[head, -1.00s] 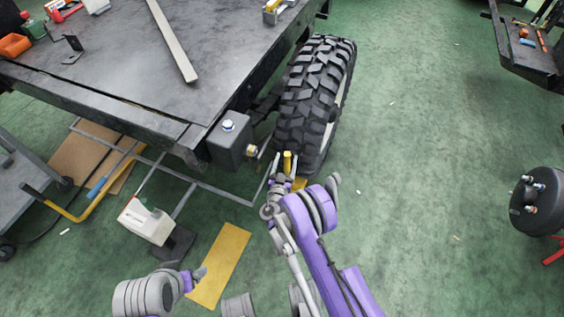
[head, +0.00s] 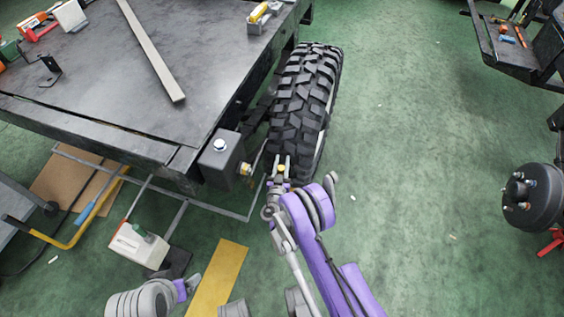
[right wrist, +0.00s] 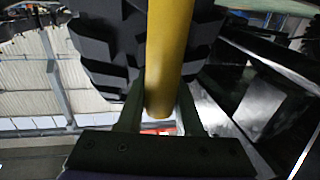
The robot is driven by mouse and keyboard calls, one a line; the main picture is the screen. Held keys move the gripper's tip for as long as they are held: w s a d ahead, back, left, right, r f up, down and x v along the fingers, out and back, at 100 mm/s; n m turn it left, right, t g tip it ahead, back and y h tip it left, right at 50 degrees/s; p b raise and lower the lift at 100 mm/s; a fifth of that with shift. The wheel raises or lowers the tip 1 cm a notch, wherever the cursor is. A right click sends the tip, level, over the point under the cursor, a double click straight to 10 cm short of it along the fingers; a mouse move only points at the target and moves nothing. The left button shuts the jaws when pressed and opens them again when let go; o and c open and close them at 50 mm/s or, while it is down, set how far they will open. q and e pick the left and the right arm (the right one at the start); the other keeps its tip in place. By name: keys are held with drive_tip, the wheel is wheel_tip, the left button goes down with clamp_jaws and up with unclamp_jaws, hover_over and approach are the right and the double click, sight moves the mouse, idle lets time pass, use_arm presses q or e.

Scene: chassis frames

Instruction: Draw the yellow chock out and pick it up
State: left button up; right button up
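The yellow chock shows in the head view as a small yellow handle tip (head: 282,168) at the foot of the big black tyre (head: 303,100). Its body is hidden behind my right gripper. My right gripper (head: 282,162) has one finger on each side of the handle. In the right wrist view the yellow handle (right wrist: 168,60) runs between both fingers, which appear to touch its sides, with the tyre tread behind. My left gripper (head: 190,284) is low at the left of the head view, apart from the chock; its fingers are not clear.
A black metal bench or chassis frame (head: 120,100) stands left of the tyre, with a dark box (head: 220,160) at its corner. A yellow board (head: 218,280) and a white box (head: 138,245) lie on the floor.

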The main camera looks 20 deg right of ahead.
clamp_jaws()
idle(0.9)
